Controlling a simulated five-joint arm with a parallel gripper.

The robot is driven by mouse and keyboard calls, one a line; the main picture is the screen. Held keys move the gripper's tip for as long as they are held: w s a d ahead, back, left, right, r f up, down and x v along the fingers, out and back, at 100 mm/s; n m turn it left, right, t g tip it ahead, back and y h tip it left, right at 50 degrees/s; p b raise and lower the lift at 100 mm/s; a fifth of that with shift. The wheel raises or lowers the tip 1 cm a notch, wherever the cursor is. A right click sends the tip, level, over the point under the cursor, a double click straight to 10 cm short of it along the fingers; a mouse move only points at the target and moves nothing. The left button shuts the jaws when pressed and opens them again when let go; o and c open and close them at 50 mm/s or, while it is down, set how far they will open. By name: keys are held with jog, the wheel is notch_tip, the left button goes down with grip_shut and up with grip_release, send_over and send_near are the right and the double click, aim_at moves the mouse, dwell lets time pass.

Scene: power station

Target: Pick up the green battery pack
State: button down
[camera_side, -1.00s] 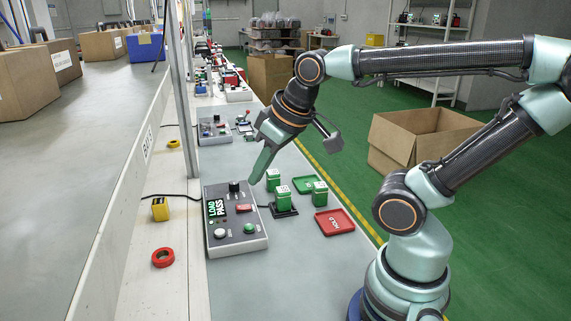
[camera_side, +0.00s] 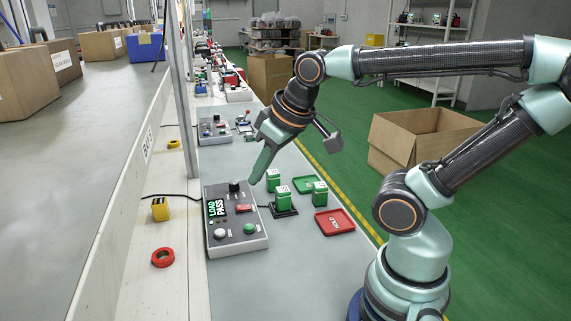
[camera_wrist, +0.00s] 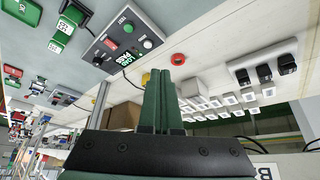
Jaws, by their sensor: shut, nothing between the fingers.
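One pack (camera_side: 283,201) sits in a black cradle (camera_side: 284,213) beside the test box. A pack (camera_wrist: 60,37) shows there at the upper left.
The grey test box (camera_side: 236,235) has a screen reading LOAD PASS. A red HOLD tray (camera_side: 334,222) and a green tray (camera_side: 303,185) lie on the right. A yellow block (camera_side: 160,209) and a red ring (camera_side: 163,258) are on the left ledge. The bench front is clear.

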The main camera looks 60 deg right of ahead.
jog(key=shift+c, duration=1)
grip_release()
jog(key=m+g, duration=0.6)
jog(key=m, duration=0.3)
send_over(283, 190)
notch_tip(283, 190, down, 10)
jog(key=shift+a+f, duration=0.15)
jog(key=shift+f, duration=0.1)
notch_tip(283, 190, down, 6)
jog(key=shift+r, duration=0.1)
jog(key=shift+s+f, duration=0.1)
jog(key=shift+f, duration=2.6)
